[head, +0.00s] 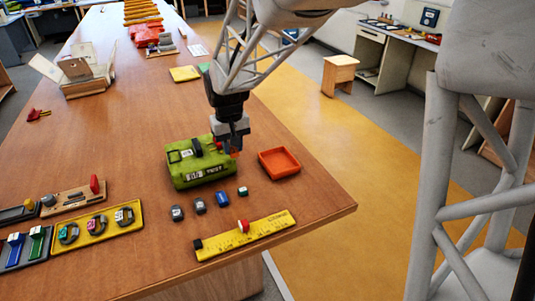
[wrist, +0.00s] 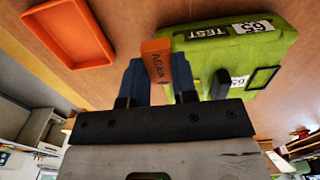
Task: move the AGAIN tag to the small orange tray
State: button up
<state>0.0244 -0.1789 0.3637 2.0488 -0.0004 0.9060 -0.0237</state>
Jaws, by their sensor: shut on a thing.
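The orange AGAIN tag (wrist: 156,58) is between the blue fingers of my gripper (wrist: 160,82), its lettering facing the wrist camera. In the head view, my gripper (head: 232,146) points down at the right side of the green case (head: 203,172), and only a bit of the orange tag (head: 236,154) shows. My gripper is shut on the tag. I cannot tell whether the tag still touches the case. The small orange tray (head: 279,163) lies just right of the case and looks empty. It also shows at upper left in the wrist view (wrist: 70,34).
Several small blocks (head: 199,205) stand in front of the case. A yellow ruler (head: 250,233) with a red knob lies nearer the table's front edge. Bare tabletop separates case and orange tray.

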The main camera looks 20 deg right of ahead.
jog(key=s+d+f, duration=0.1)
jog(key=s+d, duration=0.2)
jog(key=s, duration=0.1)
jog(key=s+d+f, duration=0.2)
jog(key=s+d, duration=0.1)
jog(key=s, duration=0.2)
jog(key=s+d+f, duration=0.1)
jog(key=s+d, duration=0.3)
jog(key=shift+s+d+f, duration=0.1)
jog(key=shift+s+f, duration=0.15)
jog(key=shift+s, duration=0.15)
jog(key=shift+s+d+f, duration=0.25)
jog(key=shift+s+d, duration=0.1)
jog(key=shift+s, duration=0.35)
jog(key=shift+w, duration=0.1)
send_over(279, 165)
jog(key=shift+w+f, duration=0.15)
jog(key=shift+f, duration=0.6)
jog(key=shift+f, duration=0.1)
jog(key=shift+f, duration=1.65)
jog(key=shift+f, duration=0.15)
